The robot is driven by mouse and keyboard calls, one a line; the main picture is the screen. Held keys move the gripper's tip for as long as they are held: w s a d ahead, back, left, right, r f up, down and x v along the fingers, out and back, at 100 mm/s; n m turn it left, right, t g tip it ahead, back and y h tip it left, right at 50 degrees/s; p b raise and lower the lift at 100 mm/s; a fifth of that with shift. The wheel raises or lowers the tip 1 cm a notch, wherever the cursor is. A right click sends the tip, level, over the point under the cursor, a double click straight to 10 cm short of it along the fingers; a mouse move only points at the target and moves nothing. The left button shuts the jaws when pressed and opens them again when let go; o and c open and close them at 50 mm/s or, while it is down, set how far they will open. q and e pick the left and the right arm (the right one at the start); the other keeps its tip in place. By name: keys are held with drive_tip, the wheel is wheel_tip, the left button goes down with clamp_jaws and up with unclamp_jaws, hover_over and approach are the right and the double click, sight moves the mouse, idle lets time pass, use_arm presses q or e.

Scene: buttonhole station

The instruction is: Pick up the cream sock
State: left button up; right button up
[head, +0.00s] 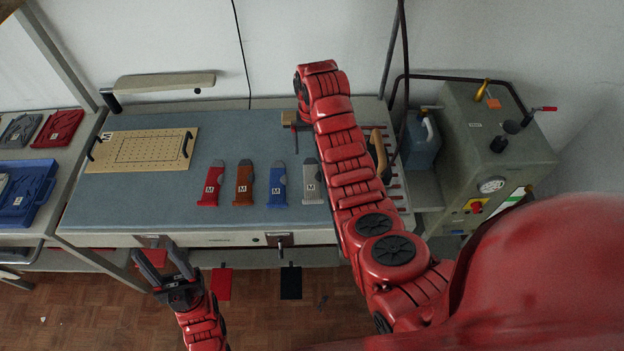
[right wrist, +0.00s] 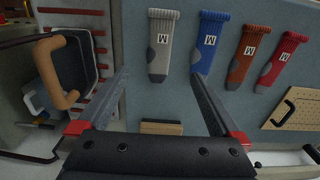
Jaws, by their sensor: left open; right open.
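The cream sock (head: 311,184), pale grey-cream with a grey toe and a white M label, lies flat on the blue table, rightmost in a row of socks. In the right wrist view the cream sock (right wrist: 160,48) lies ahead, beyond and between my open fingers. My right gripper (right wrist: 158,75) is open and empty over the table; in the head view my right arm mostly hides it. My left gripper (head: 155,248) is open and empty in front of the table's front edge, low on the left.
Blue (head: 277,186), brown (head: 243,184) and red (head: 211,184) socks lie left of the cream one. A wooden block (head: 288,117) sits at the back. A perforated board (head: 145,150) lies at left. An iron-like tool with a wooden handle (head: 378,152) stands right, on red bars.

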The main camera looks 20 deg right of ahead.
drive_tip(key=b, duration=1.1)
hover_over(312, 181)
drive_tip(key=f, duration=1.2)
drive_tip(key=shift+s, duration=0.4)
drive_tip(key=shift+w+f+p, duration=0.25)
drive_tip(key=shift+f+p, duration=0.3)
drive_tip(key=shift+f, duration=0.55)
drive_tip(key=shift+w+f+p, duration=0.2)
drive_tip(key=shift+f+p, duration=0.35)
drive_tip(key=shift+f, duration=0.9)
drive_tip(key=c, duration=1.1)
